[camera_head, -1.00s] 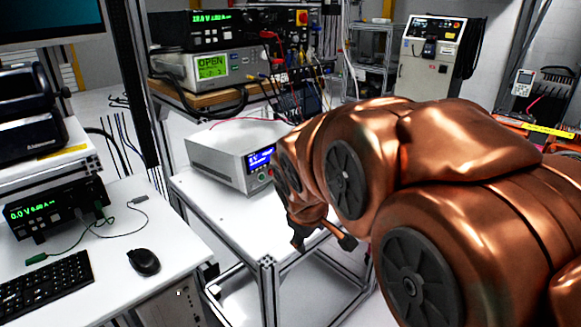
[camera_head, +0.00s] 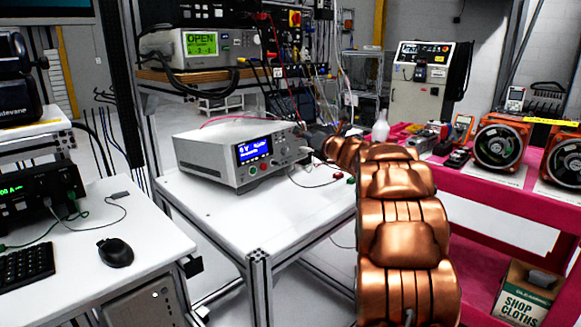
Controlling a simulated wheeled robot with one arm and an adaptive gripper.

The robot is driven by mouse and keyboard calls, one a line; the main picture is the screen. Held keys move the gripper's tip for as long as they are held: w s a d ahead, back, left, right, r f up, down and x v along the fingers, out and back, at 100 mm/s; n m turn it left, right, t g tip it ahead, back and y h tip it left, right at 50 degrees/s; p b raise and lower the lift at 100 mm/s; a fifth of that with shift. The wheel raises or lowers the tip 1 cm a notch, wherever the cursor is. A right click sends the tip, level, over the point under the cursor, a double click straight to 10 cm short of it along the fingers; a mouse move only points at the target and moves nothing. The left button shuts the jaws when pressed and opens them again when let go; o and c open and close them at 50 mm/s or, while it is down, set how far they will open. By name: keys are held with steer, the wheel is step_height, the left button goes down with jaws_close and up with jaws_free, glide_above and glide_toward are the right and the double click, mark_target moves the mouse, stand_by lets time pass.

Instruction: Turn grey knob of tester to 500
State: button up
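The tester appears to be the white box with a lit blue display (camera_head: 253,149) on the white bench at the middle. Its light casing (camera_head: 205,150) faces its front panel to the right. Small controls show on that panel, but I cannot clearly make out the grey knob or its setting. My gripper (camera_head: 310,143) is at the end of my copper-coloured arm, close to the right part of the front panel. It is small and dark here. I cannot tell whether it touches the tester or whether its fingers are open.
Thin leads and small plugs lie on the bench by the panel. A shelf above holds a meter reading OPEN (camera_head: 203,44). A red table (camera_head: 480,185) with fans (camera_head: 497,146) stands right. A desk with a mouse (camera_head: 115,252) is at left. Bare bench top (camera_head: 230,210) lies before the tester.

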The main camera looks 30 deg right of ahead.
mark_target(288, 152)
step_height(288, 152, down, 7)
steer(key=s+n+y+b, duration=0.1)
steer(key=n+y+b, duration=0.1)
steer(key=n+y, duration=0.4)
steer(key=shift+n+g+h, duration=0.3)
steer(key=shift+n+h, duration=0.2)
steer(key=shift+n, duration=0.1)
steer(key=shift+x, duration=3.8)
steer(key=shift+f, duration=0.1)
steer(key=shift+c, duration=0.2)
jaws_close()
